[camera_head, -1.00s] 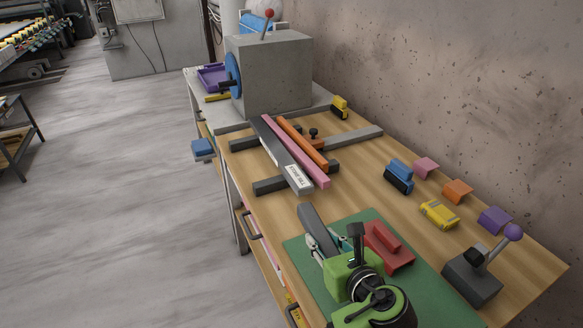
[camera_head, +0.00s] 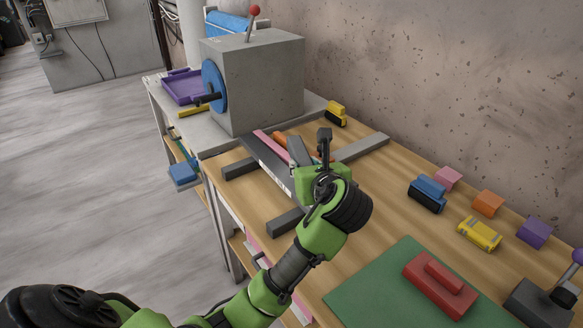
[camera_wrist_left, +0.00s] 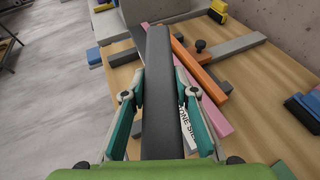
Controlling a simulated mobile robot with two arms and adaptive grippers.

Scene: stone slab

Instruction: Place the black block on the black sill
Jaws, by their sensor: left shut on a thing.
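The black block (camera_wrist_left: 160,85), a long dark grey bar, is between the fingers of my left gripper (camera_wrist_left: 160,105), which is shut on it. In the head view the block (camera_head: 298,151) points away and upward, over or close beside the black sill (camera_head: 260,152). The sill is a long dark bar lying on cross supports, with a white label (camera_wrist_left: 186,128) at its near end. My left gripper (camera_head: 308,168) and forearm hide part of the sill. I cannot tell whether block and sill touch. My right gripper is out of view.
Pink (camera_wrist_left: 205,100) and orange (camera_wrist_left: 198,68) bars lie right of the sill. A grey machine box (camera_head: 255,80) stands behind. A red block (camera_head: 440,284) sits on the green mat (camera_head: 375,285). Blue, yellow and coloured small items stand along the wall at right.

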